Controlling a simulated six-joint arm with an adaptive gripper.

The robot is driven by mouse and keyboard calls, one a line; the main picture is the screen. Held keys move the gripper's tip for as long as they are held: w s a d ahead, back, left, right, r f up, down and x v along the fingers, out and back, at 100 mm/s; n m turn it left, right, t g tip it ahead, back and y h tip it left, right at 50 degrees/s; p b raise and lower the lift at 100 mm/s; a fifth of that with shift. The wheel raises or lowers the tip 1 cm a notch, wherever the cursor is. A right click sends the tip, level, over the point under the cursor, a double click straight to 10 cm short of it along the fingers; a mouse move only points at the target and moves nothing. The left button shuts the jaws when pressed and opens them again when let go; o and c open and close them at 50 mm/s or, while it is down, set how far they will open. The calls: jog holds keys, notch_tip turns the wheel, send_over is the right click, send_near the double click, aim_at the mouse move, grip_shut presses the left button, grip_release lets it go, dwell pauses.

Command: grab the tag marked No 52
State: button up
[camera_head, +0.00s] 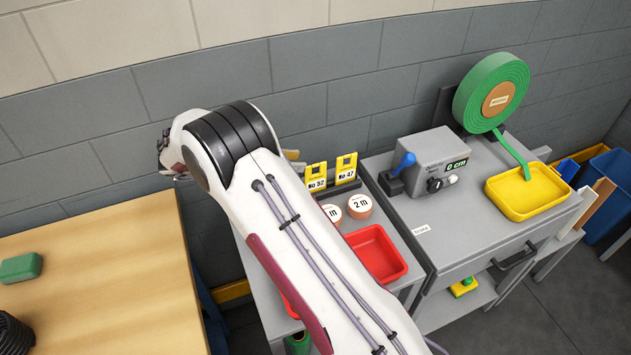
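The yellow tag marked No 52 (316,178) stands upright at the back of the small grey table, just right of my arm. A similar yellow tag marked No 47 (346,169) stands to its right, a small gap apart. My arm crosses the picture from the bottom to the upper left and hides what lies left of the tags. A small dark part shows at the arm's far end, left of the tags. It is mostly hidden, and I cannot tell whether my gripper is open or shut. Nothing is seen touching the No 52 tag.
Two round pieces, one marked 2 m (360,206), sit before the tags, with a red tray (377,254) in front. To the right are a grey device (433,163), a green roll (490,92) and a yellow tray (527,192). A wooden table (100,280) stands left.

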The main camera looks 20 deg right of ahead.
aim_at(316, 164)
jog(key=shift+x, duration=1.3)
jog(key=shift+s+f+x, duration=0.1)
jog(key=shift+x, duration=1.2)
jog(key=shift+s+f+x, duration=0.1)
jog(key=shift+x, duration=1.2)
jog(key=shift+a, duration=0.1)
grip_shut()
